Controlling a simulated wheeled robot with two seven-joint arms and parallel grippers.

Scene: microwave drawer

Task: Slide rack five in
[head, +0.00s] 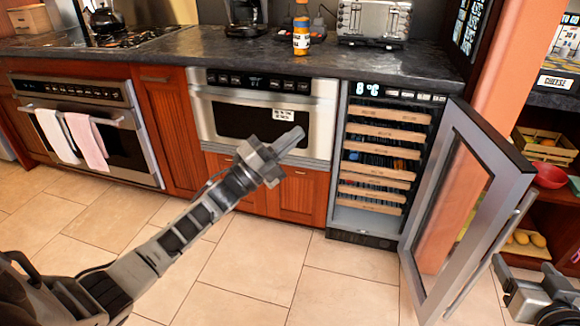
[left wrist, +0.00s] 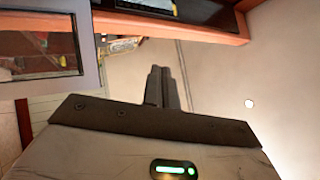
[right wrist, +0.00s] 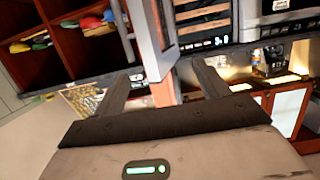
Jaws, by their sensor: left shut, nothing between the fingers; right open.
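The wine cooler (head: 338,190) stands open at the right end of the counter. Several wooden-fronted racks (head: 381,151) are stacked inside it. Counted from the top, rack five (head: 374,181) is in the lower half, close between its neighbours; I cannot tell how far it sticks out. My left gripper (head: 293,137) is shut and empty, in the air in front of the microwave drawer, left of the racks. Its closed fingers show in the left wrist view (left wrist: 161,80). My right gripper (head: 522,268) is open and empty, right of the open cooler door; its spread fingers show in the right wrist view (right wrist: 163,85).
The cooler's glass door (head: 460,215) swings out to the right, its long handle (head: 490,255) close to my right gripper. The microwave drawer (head: 262,112) is shut, left of the cooler. Shelves with a red bowl (head: 549,175) stand at the right. The tiled floor (head: 340,265) in front is clear.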

